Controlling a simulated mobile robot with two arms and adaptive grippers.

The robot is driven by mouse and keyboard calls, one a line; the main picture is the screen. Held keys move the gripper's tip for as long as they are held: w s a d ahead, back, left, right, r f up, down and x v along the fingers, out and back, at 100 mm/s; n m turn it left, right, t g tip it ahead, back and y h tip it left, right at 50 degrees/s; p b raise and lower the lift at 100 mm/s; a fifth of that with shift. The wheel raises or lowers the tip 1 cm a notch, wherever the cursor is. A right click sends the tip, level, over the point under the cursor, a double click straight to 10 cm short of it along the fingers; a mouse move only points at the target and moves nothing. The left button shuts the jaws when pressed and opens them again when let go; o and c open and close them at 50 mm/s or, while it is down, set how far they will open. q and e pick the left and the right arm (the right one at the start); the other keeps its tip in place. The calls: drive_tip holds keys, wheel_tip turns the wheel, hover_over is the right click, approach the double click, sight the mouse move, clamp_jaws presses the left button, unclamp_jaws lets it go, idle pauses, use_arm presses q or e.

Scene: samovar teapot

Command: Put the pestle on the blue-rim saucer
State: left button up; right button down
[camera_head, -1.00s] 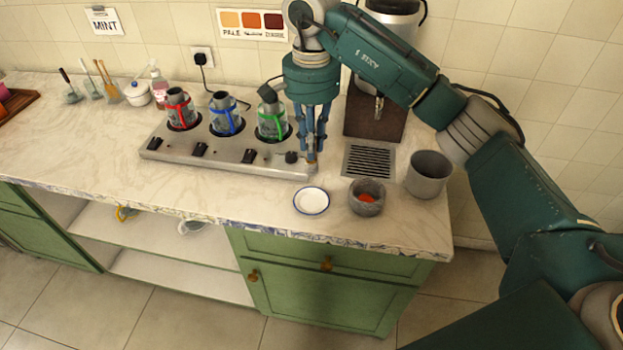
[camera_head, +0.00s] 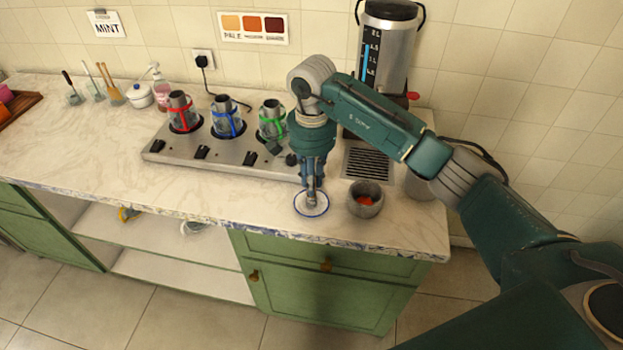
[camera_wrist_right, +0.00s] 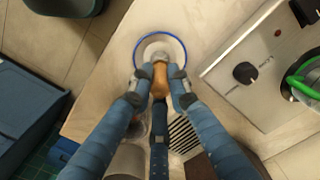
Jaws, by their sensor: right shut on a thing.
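The blue-rim saucer (camera_head: 325,205) lies on the counter near its front edge. It also shows in the right wrist view (camera_wrist_right: 183,48). My right gripper (camera_head: 312,190) points down over it and is shut on the pestle (camera_wrist_right: 160,78). The pestle's tan handle is between the fingertips, and its paler end is over the saucer's middle. I cannot tell whether the pestle touches the saucer. My left gripper is not in view.
A grey stone mortar (camera_head: 366,199) with something red inside stands just right of the saucer. A grey pot (camera_head: 420,186) is partly behind my arm. The burner unit (camera_head: 215,165) with jars is at left. A drain grille (camera_head: 367,163) lies behind the mortar.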

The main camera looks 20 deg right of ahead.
drive_tip(key=shift+f, duration=0.2)
drive_tip(key=c, duration=1.6)
unclamp_jaws()
drive_tip(key=shift+r, duration=0.1)
drive_tip(key=shift+c, duration=0.2)
drive_tip(key=shift+r, duration=0.1)
drive_tip(key=shift+r, duration=0.2)
wheel_tip(320, 180, up, 11)
drive_tip(key=b, duration=0.2)
drive_tip(key=shift+f+b, duration=0.15)
drive_tip(key=shift+b, duration=0.15)
drive_tip(key=shift+r, duration=0.5)
